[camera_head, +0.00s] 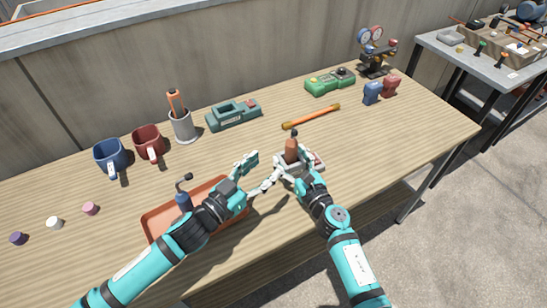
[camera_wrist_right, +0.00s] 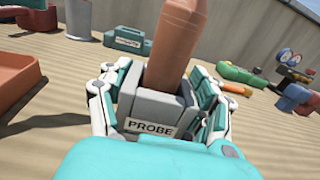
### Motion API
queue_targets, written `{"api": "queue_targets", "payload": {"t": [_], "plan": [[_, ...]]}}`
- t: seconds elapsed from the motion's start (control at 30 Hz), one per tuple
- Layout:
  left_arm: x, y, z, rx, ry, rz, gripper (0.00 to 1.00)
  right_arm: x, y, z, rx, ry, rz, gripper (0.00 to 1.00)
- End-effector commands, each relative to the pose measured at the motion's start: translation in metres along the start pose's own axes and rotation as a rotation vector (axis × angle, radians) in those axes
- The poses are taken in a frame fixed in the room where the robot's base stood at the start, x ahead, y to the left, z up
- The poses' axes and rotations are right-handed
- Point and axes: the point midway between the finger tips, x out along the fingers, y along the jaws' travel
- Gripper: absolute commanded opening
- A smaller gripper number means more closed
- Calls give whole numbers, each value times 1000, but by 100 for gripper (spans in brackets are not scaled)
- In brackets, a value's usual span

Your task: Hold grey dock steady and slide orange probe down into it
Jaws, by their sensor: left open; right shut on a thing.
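The orange-brown probe (camera_head: 291,149) stands in the grey dock (camera_wrist_right: 155,107), which has a "PROBE" label on its front. In the right wrist view the probe (camera_wrist_right: 174,42) rises from the dock's top, leaning slightly right; its lower end is hidden inside. My right gripper (camera_wrist_right: 160,110) is shut on the dock, a finger on each side. My left gripper (camera_head: 258,173) is open and empty, just left of the dock and apart from the probe.
An orange tray (camera_head: 153,222) holding a blue-handled tool (camera_head: 184,201) lies under my left arm. Behind are two mugs (camera_head: 110,155), a grey cup (camera_head: 183,127), a teal dock (camera_head: 233,115), an orange bar (camera_head: 311,116) and a green device (camera_head: 330,82).

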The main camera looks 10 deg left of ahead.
Motion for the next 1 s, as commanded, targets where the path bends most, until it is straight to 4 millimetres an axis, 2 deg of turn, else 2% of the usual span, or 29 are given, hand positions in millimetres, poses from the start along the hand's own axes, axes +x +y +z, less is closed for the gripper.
{"api": "queue_targets", "payload": {"t": [0.13, 0.47, 0.5, 0.7, 0.9, 1.0], "plan": [[-8, 0, 0, 1, 0, 0, 54, 0, 0, 0, 0, 0, 1, 20], [-8, 0, -1, 1, 1, 0, 54, 0, 0, 0, 0, 0, 1, 20], [-8, 0, -1, 1, 1, 0, 54, 0, 0, 0, 0, 0, 0, 65], [-8, 0, -1, 0, 1, 0, 54, 0, 0, 0, 0, 0, 0, 91], [-8, 0, -1, 0, 1, 0, 54, 0, 0, 0, 0, 0, 0, 93], [-8, 0, -1, 0, 1, 0, 54, 0, 0, 0, 0, 0, 0, 100]]}}
